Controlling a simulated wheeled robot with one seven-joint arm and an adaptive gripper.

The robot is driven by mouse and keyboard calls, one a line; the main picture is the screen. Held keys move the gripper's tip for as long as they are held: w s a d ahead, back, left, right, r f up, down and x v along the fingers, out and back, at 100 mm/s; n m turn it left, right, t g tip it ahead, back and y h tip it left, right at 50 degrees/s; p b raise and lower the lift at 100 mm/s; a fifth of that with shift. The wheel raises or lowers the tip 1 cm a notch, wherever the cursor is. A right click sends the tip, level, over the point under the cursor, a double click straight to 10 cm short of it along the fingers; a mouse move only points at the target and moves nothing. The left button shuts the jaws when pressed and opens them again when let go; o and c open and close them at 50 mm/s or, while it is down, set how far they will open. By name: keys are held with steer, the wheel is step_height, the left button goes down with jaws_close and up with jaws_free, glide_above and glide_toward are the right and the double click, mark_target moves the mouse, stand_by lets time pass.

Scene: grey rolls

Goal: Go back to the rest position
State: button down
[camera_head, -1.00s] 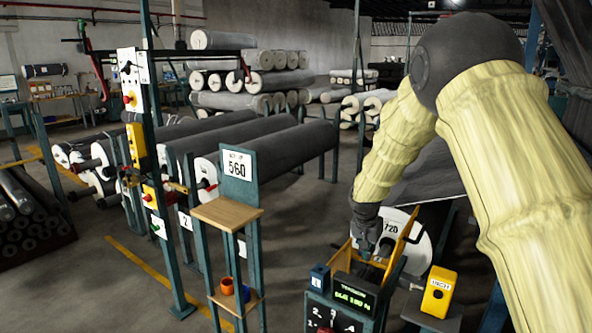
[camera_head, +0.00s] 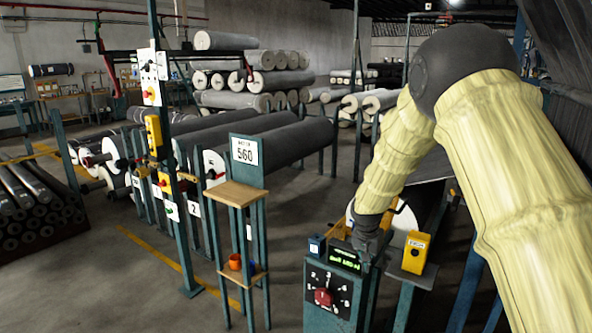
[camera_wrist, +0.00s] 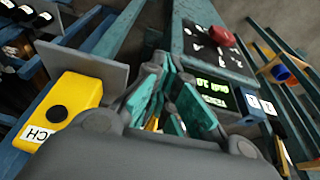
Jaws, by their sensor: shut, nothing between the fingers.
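My arm in its pale yellow sleeve reaches down from the upper right in the head view. My gripper (camera_head: 368,250) hangs just beside the control post (camera_head: 328,296) with the green-lit display (camera_head: 344,259) and the red knob (camera_head: 324,297). In the wrist view, my gripper (camera_wrist: 172,85) has its teal fingers drawn together with nothing held. The display (camera_wrist: 210,93) and red knob (camera_wrist: 222,37) lie right of the fingers there. The exact gap between gripper and post cannot be told.
A yellow button box (camera_head: 415,254) stands right of my gripper; it also shows in the wrist view (camera_wrist: 66,112). A stand with the 560 sign (camera_head: 245,151) and wooden shelf (camera_head: 238,194) is to the left. Grey rolls (camera_head: 270,140) lie behind. Floor between is open.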

steer(key=s+f+n+g+y+b, duration=0.1)
steer(key=s+f+n+b, duration=0.1)
steer(key=s+f, duration=1.2)
steer(key=s+f+n+g+y+b, duration=0.1)
steer(key=s+f+b, duration=0.2)
steer(key=s+f, duration=1.15)
steer(key=s+f+n+b, duration=0.1)
steer(key=s+f+b, duration=0.1)
steer(key=s+f, duration=0.5)
steer(key=s+f+n+g+b, duration=0.1)
steer(key=s+f, duration=0.1)
steer(key=s, duration=0.9)
steer(key=s+f+n+b, duration=0.15)
steer(key=s+f, duration=0.35)
steer(key=s, duration=0.5)
step_height(320, 180, up, 13)
steer(key=p, duration=1.2)
steer(key=shift+w+d+f, duration=0.15)
steer(key=shift+w+d, duration=0.15)
steer(key=shift+d, duration=0.05)
